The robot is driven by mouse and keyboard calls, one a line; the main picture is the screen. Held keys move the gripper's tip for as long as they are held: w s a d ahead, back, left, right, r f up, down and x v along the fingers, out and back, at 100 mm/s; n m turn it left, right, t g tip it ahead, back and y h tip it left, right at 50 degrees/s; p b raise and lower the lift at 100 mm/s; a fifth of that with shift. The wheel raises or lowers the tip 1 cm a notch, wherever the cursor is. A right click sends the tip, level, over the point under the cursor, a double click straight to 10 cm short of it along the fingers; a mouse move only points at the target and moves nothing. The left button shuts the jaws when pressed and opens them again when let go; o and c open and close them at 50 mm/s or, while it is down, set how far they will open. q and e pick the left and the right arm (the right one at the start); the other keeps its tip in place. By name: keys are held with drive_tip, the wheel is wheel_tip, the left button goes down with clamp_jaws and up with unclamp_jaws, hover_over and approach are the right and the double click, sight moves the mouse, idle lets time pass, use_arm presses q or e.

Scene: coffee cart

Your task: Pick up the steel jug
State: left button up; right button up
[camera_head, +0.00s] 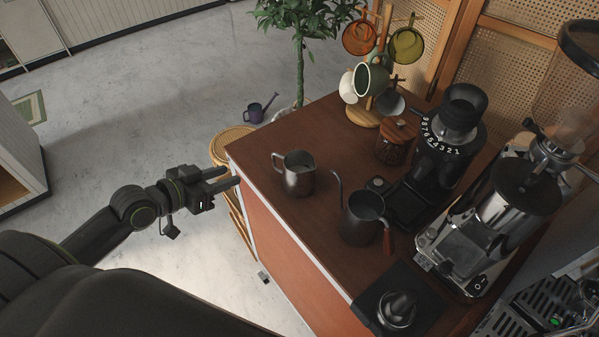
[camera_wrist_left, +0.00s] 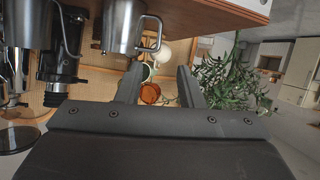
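The steel jug (camera_head: 299,174) stands upright on the brown cart top (camera_head: 270,140), near its left edge, with its handle toward the left. It also shows at the top of the left wrist view (camera_wrist_left: 120,28), where the picture is turned over. My left gripper (camera_head: 233,177) is at the cart's left edge, pointing at the jug with a gap between them. Its two fingers are apart with nothing between them, as the left wrist view (camera_wrist_left: 161,67) also shows. My right gripper is not in view.
A gooseneck kettle (camera_head: 360,220) stands right of the jug. Behind are a black grinder (camera_head: 440,150), a lidded jar (camera_head: 394,145) and a mug tree with cups (camera_head: 371,80). The cart top behind the jug is clear.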

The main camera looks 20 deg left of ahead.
sight(275, 165)
use_arm(q)
drive_tip(key=p+x, duration=0.1)
drive_tip(key=x, duration=0.9)
drive_tip(key=shift+w+d+f, duration=0.1)
drive_tip(key=shift+w, duration=0.05)
drive_tip(key=shift+w+d+p, duration=0.2)
drive_tip(key=shift+w+p, duration=0.2)
drive_tip(key=shift+p, duration=0.1)
drive_tip(key=p+x, duration=0.1)
drive_tip(key=x, duration=0.3)
drive_tip(key=shift+f, duration=0.1)
drive_tip(key=shift+w+d+f, duration=0.1)
drive_tip(key=shift+w+f, duration=0.05)
drive_tip(key=shift+w, duration=0.05)
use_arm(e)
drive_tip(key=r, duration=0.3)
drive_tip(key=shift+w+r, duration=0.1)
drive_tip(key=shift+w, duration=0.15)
use_arm(q)
clamp_jaws()
